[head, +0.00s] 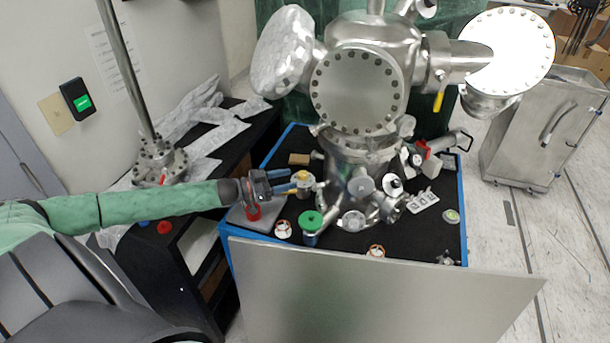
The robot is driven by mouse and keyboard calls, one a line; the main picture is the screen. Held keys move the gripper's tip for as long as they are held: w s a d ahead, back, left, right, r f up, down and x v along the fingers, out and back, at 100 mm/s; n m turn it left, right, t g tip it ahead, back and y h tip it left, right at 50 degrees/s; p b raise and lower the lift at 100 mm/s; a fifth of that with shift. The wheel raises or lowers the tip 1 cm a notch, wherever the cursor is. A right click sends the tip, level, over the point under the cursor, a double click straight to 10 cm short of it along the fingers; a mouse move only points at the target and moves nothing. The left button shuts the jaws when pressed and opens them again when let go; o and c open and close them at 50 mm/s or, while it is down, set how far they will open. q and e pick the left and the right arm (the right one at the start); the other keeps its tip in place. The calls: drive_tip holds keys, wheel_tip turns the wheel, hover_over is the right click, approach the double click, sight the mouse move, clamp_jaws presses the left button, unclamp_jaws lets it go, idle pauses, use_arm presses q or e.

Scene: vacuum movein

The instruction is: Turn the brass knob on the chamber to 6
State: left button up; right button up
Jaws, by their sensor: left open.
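The steel vacuum chamber (365,165) stands on the black table top, with a large round bolted flange (358,90) facing me. A small brass-coloured knob (303,176) sits on a pale fitting at the chamber's lower left. My left gripper (293,183) reaches in from the left, and its two blue fingers are open and end at this fitting. I cannot tell whether the fingers touch the knob or sit around it. Any numbers on the knob are too small to read. My right gripper is not in view.
A blue can with a green top (311,224) stands just in front of my left gripper. A red-handled part (253,212) is under its wrist. A grey panel (380,295) covers the table's front. A steel pole (126,70) rises at the left.

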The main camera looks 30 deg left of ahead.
sight(298, 177)
use_arm(q)
drive_tip(key=p+x, duration=0.1)
drive_tip(key=x, duration=0.2)
drive_tip(key=shift+w+d+r, duration=0.1)
drive_tip(key=shift+w+r, duration=0.05)
drive_tip(key=shift+r, duration=0.05)
drive_tip(key=shift+p+x, duration=0.75)
drive_tip(key=shift+x, duration=0.75)
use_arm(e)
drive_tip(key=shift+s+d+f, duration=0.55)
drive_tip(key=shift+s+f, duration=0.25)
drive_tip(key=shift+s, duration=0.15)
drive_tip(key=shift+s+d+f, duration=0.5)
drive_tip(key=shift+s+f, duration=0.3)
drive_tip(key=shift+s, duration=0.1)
use_arm(q)
drive_tip(key=shift+f, duration=0.15)
drive_tip(key=c, duration=1)
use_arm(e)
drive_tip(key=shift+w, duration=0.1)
